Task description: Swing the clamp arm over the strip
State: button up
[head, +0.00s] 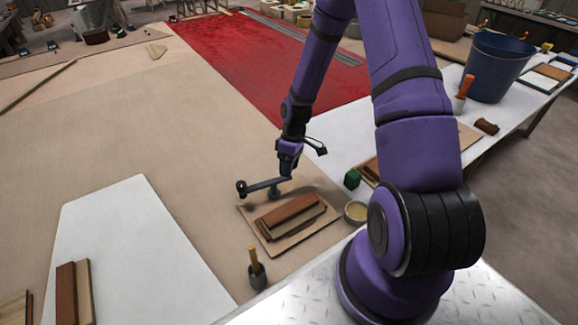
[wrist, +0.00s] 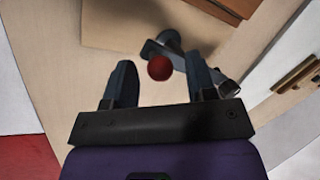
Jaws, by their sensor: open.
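The dark clamp arm (head: 262,186) stands on a post at the far edge of a small board (head: 258,228). It points left in the head view, beside the brown wooden strip (head: 290,210) and not over it. The strip lies with other wood pieces on the board. My gripper (head: 287,165) is open, above the clamp arm's right end. In the wrist view, a red ball knob (wrist: 159,68) on the clamp arm (wrist: 205,72) appears between the open fingers of my gripper (wrist: 161,78). I cannot tell if the fingers touch it. The strip (wrist: 230,6) shows only partly at the top.
A green block (head: 352,179) and a small round bowl (head: 356,212) stand right of the board. A dark pot with a yellow handle (head: 257,272) stands in front. A blue bucket (head: 498,66) is at the right.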

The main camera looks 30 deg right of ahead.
grip_shut()
jog(key=shift+w, duration=0.1)
jog(key=w+a+n+h, duration=0.3)
jog(key=n, duration=0.7)
jog(key=w+a+n+h, duration=0.2)
jog(key=w+a+n, duration=0.1)
jog(key=n, duration=0.7)
jog(key=shift+h, duration=0.4)
dwell(0.4)
grip_release()
